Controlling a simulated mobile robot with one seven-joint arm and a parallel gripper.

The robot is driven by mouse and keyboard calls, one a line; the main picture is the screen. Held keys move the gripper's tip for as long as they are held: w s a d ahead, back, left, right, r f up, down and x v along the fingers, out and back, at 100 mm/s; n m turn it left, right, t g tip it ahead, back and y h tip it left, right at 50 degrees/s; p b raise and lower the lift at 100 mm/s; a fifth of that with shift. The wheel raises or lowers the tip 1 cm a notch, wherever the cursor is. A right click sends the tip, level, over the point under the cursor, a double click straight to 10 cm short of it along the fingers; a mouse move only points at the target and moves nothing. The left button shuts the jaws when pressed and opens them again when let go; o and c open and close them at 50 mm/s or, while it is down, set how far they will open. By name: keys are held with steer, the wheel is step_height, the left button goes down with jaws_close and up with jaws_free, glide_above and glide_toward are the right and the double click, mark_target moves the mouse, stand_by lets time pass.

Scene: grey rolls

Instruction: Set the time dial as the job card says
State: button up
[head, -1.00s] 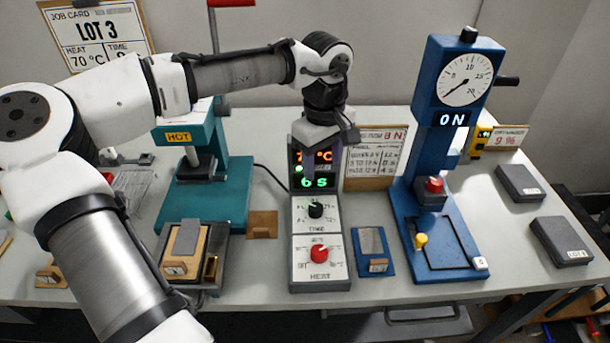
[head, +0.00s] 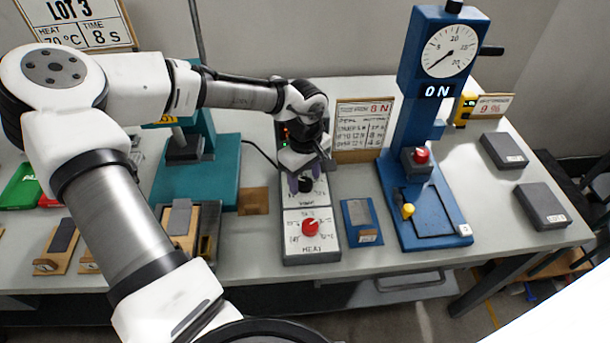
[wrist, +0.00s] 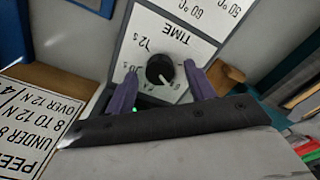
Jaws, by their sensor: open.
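The job card (head: 75,22) at the upper left reads LOT 3, 70 °C, time 8 s. The time dial is a black knob (wrist: 160,70) on the white TIME panel (wrist: 135,25) of the control box, upside down in the wrist view. Its white pointer aims to the lower right there; the mark it meets is unclear. My gripper (head: 305,180) is above the dial in the head view. In the wrist view its two purple fingers (wrist: 162,88) are open, one either side of the knob, with gaps visible. The box's display is mostly hidden behind my gripper.
The red HEAT knob (head: 310,227) is just in front of the time dial. A teal press (head: 215,170) stands left, a blue press (head: 398,190) right. A small blue tray (head: 349,236) lies beside the box, and a notice board (head: 362,125) stands behind it.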

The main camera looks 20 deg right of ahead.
steer(key=shift+f, duration=0.4)
steer(key=shift+c, duration=0.4)
steer(key=c, duration=0.9)
steer(key=shift+r+m+p, duration=0.1)
steer(key=shift+m+p, duration=0.3)
steer(key=shift+m, duration=0.1)
steer(key=m+p, duration=0.2)
steer(key=m, duration=0.2)
steer(key=m+p, duration=0.1)
steer(key=m, duration=0.5)
steer(key=shift+m, duration=0.3)
